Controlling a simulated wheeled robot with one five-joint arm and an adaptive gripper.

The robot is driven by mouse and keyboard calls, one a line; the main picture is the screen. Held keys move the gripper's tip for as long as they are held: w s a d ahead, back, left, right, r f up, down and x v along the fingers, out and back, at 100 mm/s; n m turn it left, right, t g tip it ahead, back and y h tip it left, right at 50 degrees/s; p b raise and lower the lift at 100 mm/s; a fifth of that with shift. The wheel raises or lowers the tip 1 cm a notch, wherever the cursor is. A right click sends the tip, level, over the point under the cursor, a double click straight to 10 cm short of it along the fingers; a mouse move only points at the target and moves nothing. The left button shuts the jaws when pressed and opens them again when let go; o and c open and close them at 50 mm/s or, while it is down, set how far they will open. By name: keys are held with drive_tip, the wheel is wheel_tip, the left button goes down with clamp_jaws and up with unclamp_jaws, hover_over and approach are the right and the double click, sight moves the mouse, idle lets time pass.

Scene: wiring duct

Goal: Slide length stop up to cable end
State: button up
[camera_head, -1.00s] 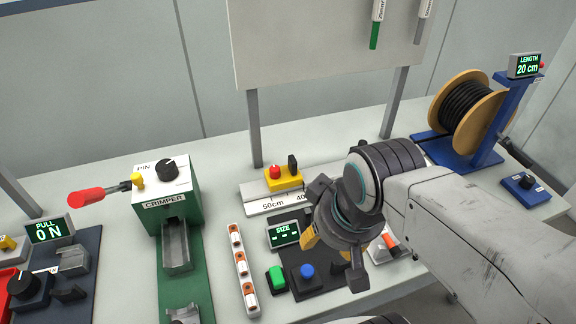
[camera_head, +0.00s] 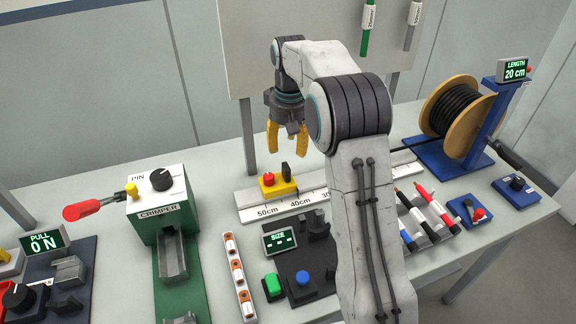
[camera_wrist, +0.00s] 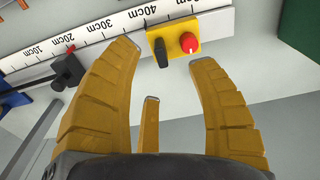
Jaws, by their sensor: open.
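The length stop (camera_head: 281,185) is a yellow block with a red knob and an upright black tab. It sits on the white ruler rail (camera_head: 312,203) near the 50–40 cm marks. In the wrist view the stop (camera_wrist: 176,42) lies just beyond and between my fingertips. My gripper (camera_head: 287,148) is open and empty, pointing down above and slightly behind the stop; its yellow fingers also show in the wrist view (camera_wrist: 160,52). Black cable (camera_head: 427,143) runs left from the spool behind my arm, so its end is hidden in the head view. A dark piece (camera_wrist: 66,70) shows by the 20 cm mark.
The cable spool (camera_head: 464,112) stands on a blue stand with a "20 cm" display. A green crimper (camera_head: 163,205) stands left, and a dark SIZE unit (camera_head: 300,258) in front of the rail. A board stands behind the table.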

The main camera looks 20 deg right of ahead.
sight(288, 165)
drive_tip(key=shift+g, duration=0.3)
drive_tip(key=w+f, duration=0.1)
drive_tip(key=f, duration=0.1)
drive_tip(key=w+d+f, duration=0.1)
drive_tip(key=w, duration=0.1)
drive_tip(key=shift+w+f, duration=0.15)
drive_tip(key=shift+f, duration=0.2)
drive_tip(key=shift+w+d+f, duration=0.1)
drive_tip(key=shift+w+f, duration=0.2)
drive_tip(key=shift+f, duration=3.85)
drive_tip(key=shift+o, duration=0.3)
clamp_jaws()
